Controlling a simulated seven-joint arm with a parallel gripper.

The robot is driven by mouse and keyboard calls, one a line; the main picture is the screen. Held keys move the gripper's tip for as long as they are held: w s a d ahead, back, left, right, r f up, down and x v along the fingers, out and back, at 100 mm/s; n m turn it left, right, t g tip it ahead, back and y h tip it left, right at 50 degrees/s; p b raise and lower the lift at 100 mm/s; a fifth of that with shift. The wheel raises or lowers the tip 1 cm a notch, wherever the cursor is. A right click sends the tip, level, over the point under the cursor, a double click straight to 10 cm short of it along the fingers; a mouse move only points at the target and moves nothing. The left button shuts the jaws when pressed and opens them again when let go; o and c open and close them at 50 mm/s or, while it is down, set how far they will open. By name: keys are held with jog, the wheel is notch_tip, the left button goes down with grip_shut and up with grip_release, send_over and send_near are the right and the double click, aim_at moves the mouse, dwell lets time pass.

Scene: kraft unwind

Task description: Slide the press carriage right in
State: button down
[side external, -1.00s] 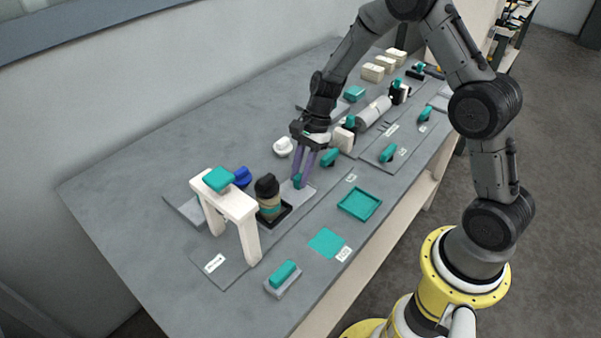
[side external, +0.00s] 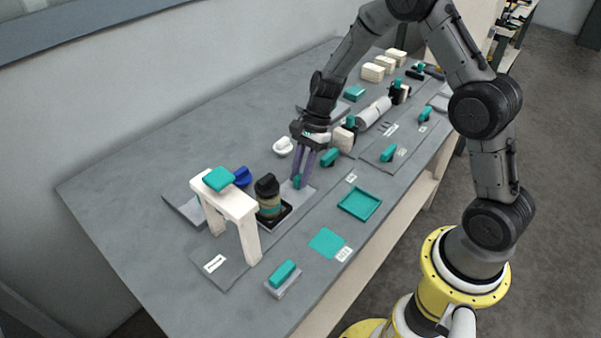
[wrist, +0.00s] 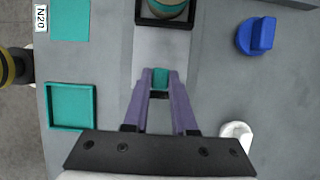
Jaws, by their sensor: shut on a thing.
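The press carriage is a light grey plate (side external: 304,194) with a black-rimmed tray at its left end and a small teal handle (wrist: 160,78) at the other. A jar with a black top (side external: 267,187) stands upright in the tray. My gripper (side external: 299,181) points down with its purple fingers shut on the teal handle; the wrist view shows the handle between the fingertips. The white press arch (side external: 232,202) with a teal pad on top stands just left of the jar. The jar is beside the arch, not under it; the wrist view cuts off its top.
A blue knob (wrist: 257,36) sits behind the track, and a white knob (side external: 283,146) is near my gripper. A teal tray (side external: 360,204) and a flat teal square (side external: 327,242) lie in front. The track base under the arch looks clear.

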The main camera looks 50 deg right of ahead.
jog(key=a, duration=0.7)
jog(key=shift+a, duration=0.4)
jog(key=c, duration=0.7)
grip_release()
jog(key=shift+d, duration=0.1)
jog(key=v, duration=1.4)
